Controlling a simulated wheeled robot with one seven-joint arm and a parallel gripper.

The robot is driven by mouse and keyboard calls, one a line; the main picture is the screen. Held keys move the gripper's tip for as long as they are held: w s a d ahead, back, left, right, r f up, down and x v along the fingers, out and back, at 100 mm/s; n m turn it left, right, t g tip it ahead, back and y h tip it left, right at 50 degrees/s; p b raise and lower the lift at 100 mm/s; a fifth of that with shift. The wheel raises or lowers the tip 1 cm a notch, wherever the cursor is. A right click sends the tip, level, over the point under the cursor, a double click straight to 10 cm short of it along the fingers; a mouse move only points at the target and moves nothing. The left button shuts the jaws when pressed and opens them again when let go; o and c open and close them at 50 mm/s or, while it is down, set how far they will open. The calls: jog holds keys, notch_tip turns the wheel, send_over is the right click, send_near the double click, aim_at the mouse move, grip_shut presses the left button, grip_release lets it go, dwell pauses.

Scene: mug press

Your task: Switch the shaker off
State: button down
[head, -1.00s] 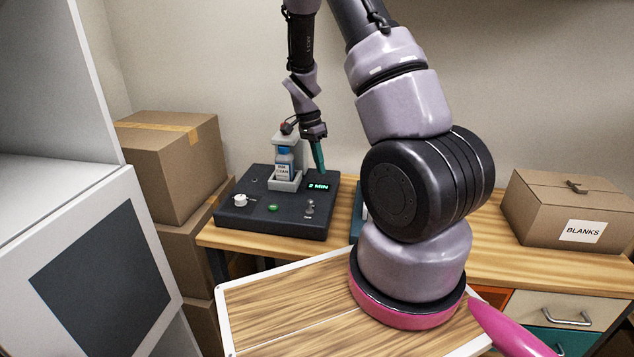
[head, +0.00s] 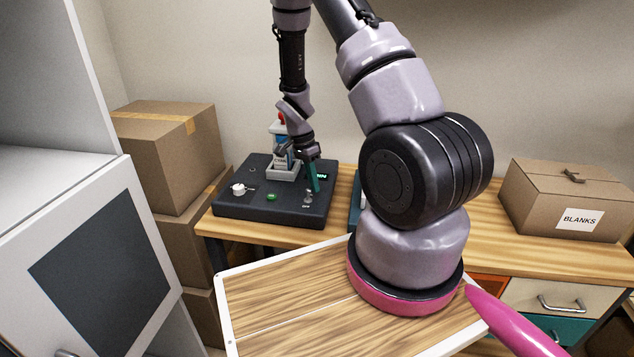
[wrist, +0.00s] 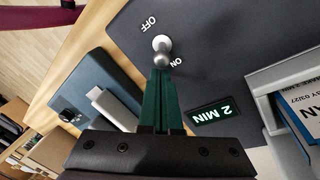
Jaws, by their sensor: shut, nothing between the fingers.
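The shaker (head: 240,206) is a dark box on the wooden bench, with a lit green "2 MIN" display (wrist: 211,114). Its small metal toggle switch (head: 308,200) stands near the front right corner. In the wrist view, the toggle (wrist: 161,46) sits between the printed words OFF and ON; which way it leans is hard to tell. My gripper (head: 315,189) has green fingers pointing down, just behind the toggle in the head view. In the wrist view, the fingertips (wrist: 163,75) are shut together and empty, right beside the toggle on its ON side; contact cannot be told.
A labelled bottle (head: 281,160) stands in a grey holder on the shaker, close to my gripper. A white knob (head: 238,189) and a green button (head: 271,197) are on its top. A blue-grey device (wrist: 90,90) lies beside the shaker. Cardboard boxes (head: 165,160) stand at left.

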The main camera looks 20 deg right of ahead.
jog(key=shift+s+a+r+t+h, duration=0.2)
jog(key=shift+s+a+t+h, duration=0.15)
jog(key=shift+t, duration=0.35)
dwell(0.4)
jog(key=shift+s+a+r, duration=0.1)
jog(key=shift+s, duration=0.15)
jog(key=shift+s+a+r, duration=0.1)
jog(key=shift+s+a, duration=0.2)
jog(key=shift+s, duration=0.1)
jog(key=shift+d, duration=0.1)
jog(key=shift+r, duration=0.1)
jog(key=shift+r, duration=0.7)
